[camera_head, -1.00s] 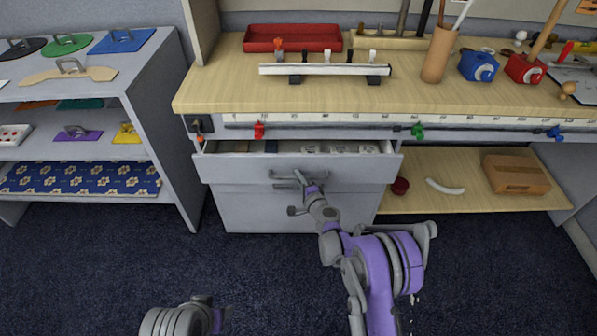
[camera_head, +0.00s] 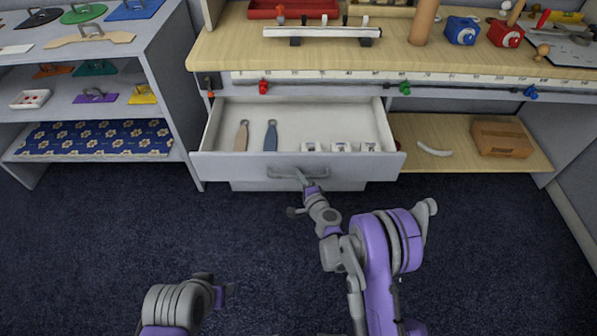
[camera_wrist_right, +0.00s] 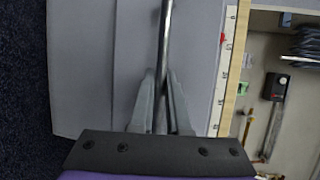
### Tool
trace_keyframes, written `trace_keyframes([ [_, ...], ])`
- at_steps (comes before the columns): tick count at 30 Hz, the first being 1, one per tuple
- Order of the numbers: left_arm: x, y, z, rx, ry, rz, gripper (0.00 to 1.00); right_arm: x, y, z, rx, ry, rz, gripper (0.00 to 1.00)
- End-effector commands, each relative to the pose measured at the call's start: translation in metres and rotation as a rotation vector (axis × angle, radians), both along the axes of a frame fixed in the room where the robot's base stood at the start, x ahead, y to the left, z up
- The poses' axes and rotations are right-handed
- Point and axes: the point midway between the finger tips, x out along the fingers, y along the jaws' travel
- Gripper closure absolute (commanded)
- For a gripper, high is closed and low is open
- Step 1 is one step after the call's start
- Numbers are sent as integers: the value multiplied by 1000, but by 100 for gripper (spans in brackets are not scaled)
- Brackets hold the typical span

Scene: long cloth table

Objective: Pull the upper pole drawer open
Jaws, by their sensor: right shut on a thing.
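The upper drawer (camera_head: 230,166) under the workbench is pulled well out, and its white inside shows. Its grey bar handle (camera_head: 298,173) is on the front panel. My right gripper (camera_head: 301,177) is at the handle; in the right wrist view its two fingers (camera_wrist_right: 160,105) are shut around the metal bar (camera_wrist_right: 165,45). In the drawer lie a tan-handled tool (camera_head: 241,136), a blue-handled tool (camera_head: 271,136) and small white pieces (camera_head: 340,147). My left arm shows at the lower left, with what seems to be part of its gripper (camera_head: 230,294); its fingers cannot be made out.
A lower drawer front (camera_head: 270,186) is mostly hidden below the open drawer. A grey shelf unit (camera_head: 170,75) stands left. A wooden shelf (camera_head: 460,165) with a brown box (camera_head: 502,137) is right. The dark carpet (camera_head: 90,240) in front is clear.

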Motion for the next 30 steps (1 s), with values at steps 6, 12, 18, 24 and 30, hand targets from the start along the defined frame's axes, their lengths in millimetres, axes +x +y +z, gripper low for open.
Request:
trace_keyframes([
  [6, 0, 0, 1, 0, 0, 0, 50, -7, 0, 0, 1, 0, -1, 100],
  [12, 0, 0, 1, 0, 0, 0, 50, -8, 0, 0, 1, 0, -1, 100],
  [18, 0, 0, 1, 0, 0, 0, 50, -7, 0, 0, 1, 0, -1, 76],
  [24, 0, 0, 0, 0, 0, 0, 50, -7, 0, 0, 1, 0, 0, 73],
  [30, 0, 0, 1, 0, 0, 0, 50, -12, -2, 1, 1, 0, 0, 73],
])
